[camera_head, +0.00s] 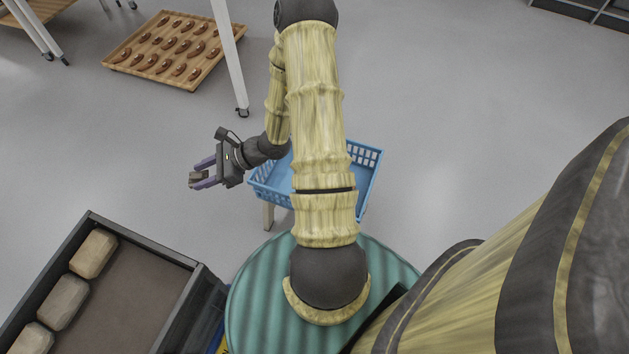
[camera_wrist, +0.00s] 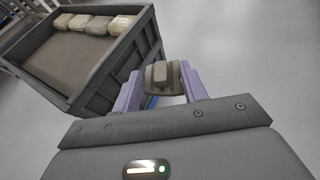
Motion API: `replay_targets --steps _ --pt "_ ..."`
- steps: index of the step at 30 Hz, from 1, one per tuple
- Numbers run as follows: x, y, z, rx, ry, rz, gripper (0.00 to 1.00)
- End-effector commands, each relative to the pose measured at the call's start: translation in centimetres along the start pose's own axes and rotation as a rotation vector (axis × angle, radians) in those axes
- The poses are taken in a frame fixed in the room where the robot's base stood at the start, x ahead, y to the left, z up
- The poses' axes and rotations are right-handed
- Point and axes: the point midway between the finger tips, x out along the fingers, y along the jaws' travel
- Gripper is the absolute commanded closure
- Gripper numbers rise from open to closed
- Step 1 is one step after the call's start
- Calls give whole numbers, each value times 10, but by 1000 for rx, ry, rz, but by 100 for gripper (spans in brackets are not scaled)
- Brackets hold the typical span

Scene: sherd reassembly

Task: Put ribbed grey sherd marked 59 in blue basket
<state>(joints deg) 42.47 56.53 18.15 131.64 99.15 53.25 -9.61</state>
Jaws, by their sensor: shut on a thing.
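My gripper (camera_head: 205,177) is shut on a small grey-brown sherd (camera_wrist: 163,76), held between its two purple fingers. The sherd shows a raised block on a flatter piece in the wrist view; no number can be read on it. In the head view it is a small dark piece at the fingertips. The blue basket (camera_head: 370,165) stands to the right of my gripper, partly hidden behind my arm. My gripper points left, away from the basket, above open floor.
A dark grey crate (camera_head: 146,243) with several pale blocks stands at the lower left; the crate also shows in the wrist view (camera_wrist: 112,75). A wooden tray (camera_head: 122,66) of brown pieces lies at the upper left. A white post (camera_head: 229,60) rises near my arm. Grey floor lies between.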

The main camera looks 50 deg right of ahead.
Motion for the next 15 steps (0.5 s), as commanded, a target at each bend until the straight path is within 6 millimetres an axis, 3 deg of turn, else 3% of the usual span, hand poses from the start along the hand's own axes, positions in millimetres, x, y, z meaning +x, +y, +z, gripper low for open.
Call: replay_targets --steps 8,15 --pt "-5 -8 -7 7 -1 -18 80" --pt "-42 -50 -52 45 -9 -123 80"
